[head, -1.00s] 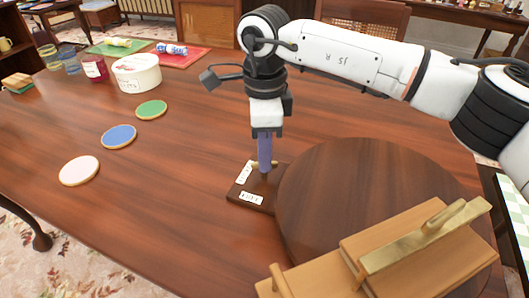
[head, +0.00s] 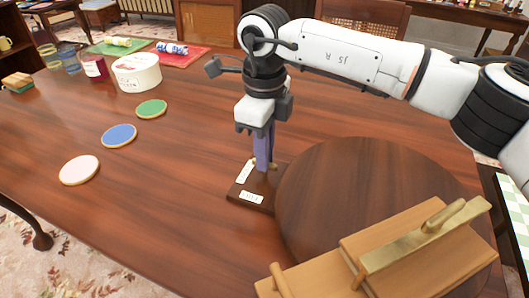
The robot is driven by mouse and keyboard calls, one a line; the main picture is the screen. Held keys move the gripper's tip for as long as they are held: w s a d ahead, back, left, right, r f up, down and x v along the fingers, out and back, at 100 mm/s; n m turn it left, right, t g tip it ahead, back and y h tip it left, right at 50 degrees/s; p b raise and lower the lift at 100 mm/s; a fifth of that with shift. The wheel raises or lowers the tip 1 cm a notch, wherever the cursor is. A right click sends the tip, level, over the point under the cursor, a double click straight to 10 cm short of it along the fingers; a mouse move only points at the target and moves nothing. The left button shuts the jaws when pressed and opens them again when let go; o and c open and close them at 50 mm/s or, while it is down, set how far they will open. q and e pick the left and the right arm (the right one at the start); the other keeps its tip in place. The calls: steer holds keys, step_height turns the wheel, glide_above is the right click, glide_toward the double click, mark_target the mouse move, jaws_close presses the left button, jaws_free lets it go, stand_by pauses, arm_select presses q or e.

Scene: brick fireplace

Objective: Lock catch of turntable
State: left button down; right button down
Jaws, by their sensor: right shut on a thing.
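The turntable (head: 330,190) is a round dark wooden disc on the table at right of centre. Its catch base (head: 238,190) is a small dark wooden block with two white labels, against the disc's left edge. My right gripper (head: 263,168) points straight down over this block. Its purple fingers are shut on the catch lever, which they mostly hide; a small brass part (head: 273,168) shows beside them. The label lettering is too small to read surely. My left gripper is not in view.
A wooden stand with a brass bar (head: 425,238) sits on the turntable's near side. A white round tub (head: 136,72) and a red jar (head: 95,67) stand farther back. The table between is clear.

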steer(key=c, duration=1.8)
jaws_free()
steer(key=shift+c, duration=0.2)
step_height(320, 180, up, 10)
steer(key=p, duration=0.1)
steer(key=shift+r, duration=0.2)
